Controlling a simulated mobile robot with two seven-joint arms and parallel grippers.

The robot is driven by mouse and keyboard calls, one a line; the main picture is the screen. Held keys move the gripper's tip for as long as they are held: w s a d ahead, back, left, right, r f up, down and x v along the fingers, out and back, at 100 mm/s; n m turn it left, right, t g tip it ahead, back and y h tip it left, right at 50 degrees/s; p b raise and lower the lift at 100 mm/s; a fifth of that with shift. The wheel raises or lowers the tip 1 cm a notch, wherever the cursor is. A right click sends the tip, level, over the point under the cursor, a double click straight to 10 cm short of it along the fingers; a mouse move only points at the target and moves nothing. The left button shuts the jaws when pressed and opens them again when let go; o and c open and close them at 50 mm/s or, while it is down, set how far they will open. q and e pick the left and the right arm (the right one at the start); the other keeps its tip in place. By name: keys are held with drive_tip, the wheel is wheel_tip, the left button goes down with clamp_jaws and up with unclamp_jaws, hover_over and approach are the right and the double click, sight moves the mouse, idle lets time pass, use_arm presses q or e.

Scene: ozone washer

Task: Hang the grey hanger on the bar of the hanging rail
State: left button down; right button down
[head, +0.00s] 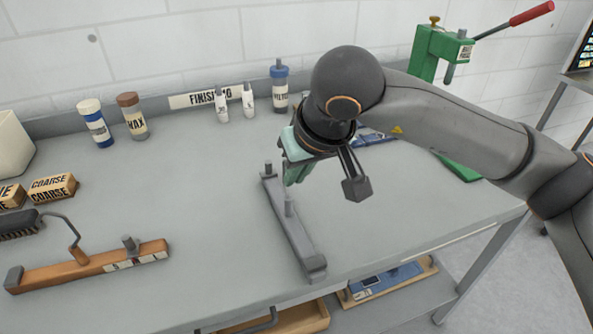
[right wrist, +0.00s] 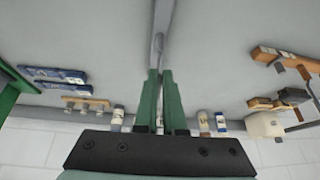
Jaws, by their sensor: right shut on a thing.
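No clothes hanger and no hanging rail can be made out in these views. A long grey bar with short upright pegs (head: 300,243) lies on the grey workbench, front to back. My right gripper (head: 293,178), with green fingers, points down at the far part of this bar. In the right wrist view my fingers (right wrist: 160,75) are close together, with the narrow grey bar (right wrist: 163,25) running up from between their tips. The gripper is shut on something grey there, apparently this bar. The held part is mostly hidden by the fingers. My left gripper is not in view.
Bottles (head: 132,116) stand along the back near the FINISHING label (head: 203,98). A green press (head: 437,50) stands at the back right. The bench front right is clear.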

drive_tip(key=c, duration=1.5)
unclamp_jaws()
drive_tip(key=shift+f, duration=0.1)
drive_tip(key=o, duration=0.5)
drive_tip(key=v, duration=1.2)
